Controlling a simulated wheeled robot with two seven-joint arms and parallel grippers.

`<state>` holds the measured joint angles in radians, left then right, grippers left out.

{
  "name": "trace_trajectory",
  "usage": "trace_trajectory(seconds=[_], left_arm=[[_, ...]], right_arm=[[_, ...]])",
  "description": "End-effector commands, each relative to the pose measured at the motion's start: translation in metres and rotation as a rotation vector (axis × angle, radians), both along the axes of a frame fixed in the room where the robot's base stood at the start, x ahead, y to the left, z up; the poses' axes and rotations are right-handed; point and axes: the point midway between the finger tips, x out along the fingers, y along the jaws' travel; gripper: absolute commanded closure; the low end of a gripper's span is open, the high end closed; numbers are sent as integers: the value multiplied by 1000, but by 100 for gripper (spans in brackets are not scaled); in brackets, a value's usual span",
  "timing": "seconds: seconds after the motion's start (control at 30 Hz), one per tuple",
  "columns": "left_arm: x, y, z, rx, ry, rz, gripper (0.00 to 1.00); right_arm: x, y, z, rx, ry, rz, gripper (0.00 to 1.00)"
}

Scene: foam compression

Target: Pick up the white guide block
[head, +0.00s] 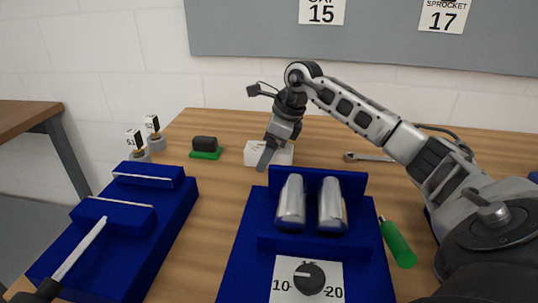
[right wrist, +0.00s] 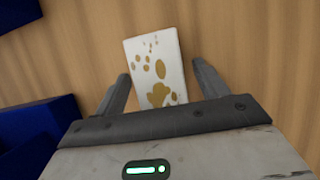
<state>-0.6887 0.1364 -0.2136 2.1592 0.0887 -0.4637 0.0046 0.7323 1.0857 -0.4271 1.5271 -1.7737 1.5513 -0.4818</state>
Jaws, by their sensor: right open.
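The white guide block (head: 284,154) lies on the wooden table behind the blue fixture with the metal cylinders. In the right wrist view the white guide block (right wrist: 155,62) shows gold-brown spots on its face and lies slightly tilted. My right gripper (head: 267,158) points down at the block and partly covers it in the head view. In the right wrist view its two fingers (right wrist: 160,72) are spread apart, one on each side of the block's near part, with visible gaps. My left gripper is not in view.
A blue fixture (head: 232,265) with two metal cylinders (head: 291,203) and a dial (head: 309,278) stands in front. Another blue fixture (head: 165,222) is at left. A green-based dark block (head: 205,146), a wrench (head: 368,157) and a green-handled item (head: 398,243) lie nearby.

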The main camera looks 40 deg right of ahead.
Motion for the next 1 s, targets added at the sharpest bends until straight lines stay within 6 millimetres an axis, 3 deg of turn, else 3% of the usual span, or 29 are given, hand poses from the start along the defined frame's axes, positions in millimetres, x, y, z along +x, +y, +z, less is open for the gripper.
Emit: trace_trajectory(seconds=[0.27,0.47,0.8,1.0], left_arm=[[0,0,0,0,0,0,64],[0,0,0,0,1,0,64],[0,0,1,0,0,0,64],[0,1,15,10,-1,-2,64]], right_arm=[[0,0,-1,0,0,0,27],[0,0,0,0,0,0,80],[0,0,2,1,-3,0,82],[1,0,22,0,-3,-1,82]])
